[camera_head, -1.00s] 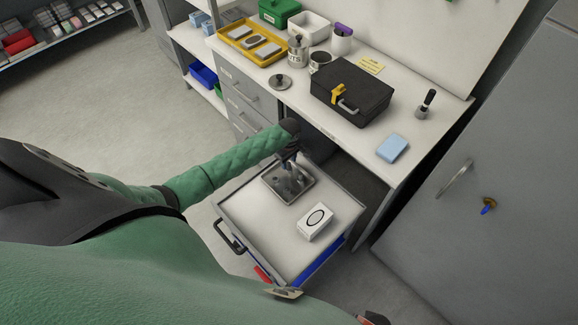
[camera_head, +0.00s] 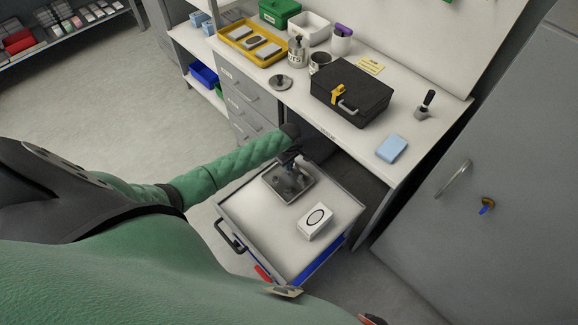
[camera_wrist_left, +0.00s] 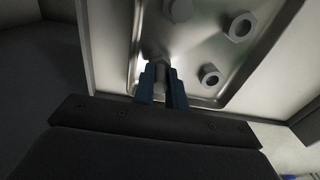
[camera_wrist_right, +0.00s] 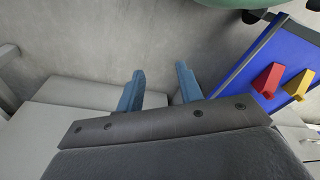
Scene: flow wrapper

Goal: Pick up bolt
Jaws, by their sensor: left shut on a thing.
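A shallow metal tray (camera_head: 302,194) lies on the far part of the cart top. The left wrist view shows several grey hex-headed parts in it, among them a nut or bolt head (camera_wrist_left: 242,27) and another (camera_wrist_left: 210,75). My left gripper (camera_head: 288,166) is over the tray, pointing down. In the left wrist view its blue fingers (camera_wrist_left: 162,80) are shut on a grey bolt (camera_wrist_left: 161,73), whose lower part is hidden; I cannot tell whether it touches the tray. My right gripper (camera_wrist_right: 158,85) is open and empty, with floor behind it.
A white box with a black ring (camera_head: 315,221) stands on the cart top (camera_head: 262,224). The bench (camera_head: 300,88) behind carries a black toolbox (camera_head: 352,92), a yellow tray (camera_head: 232,45) and a blue block (camera_head: 392,149). A grey cabinet (camera_head: 500,150) stands at right.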

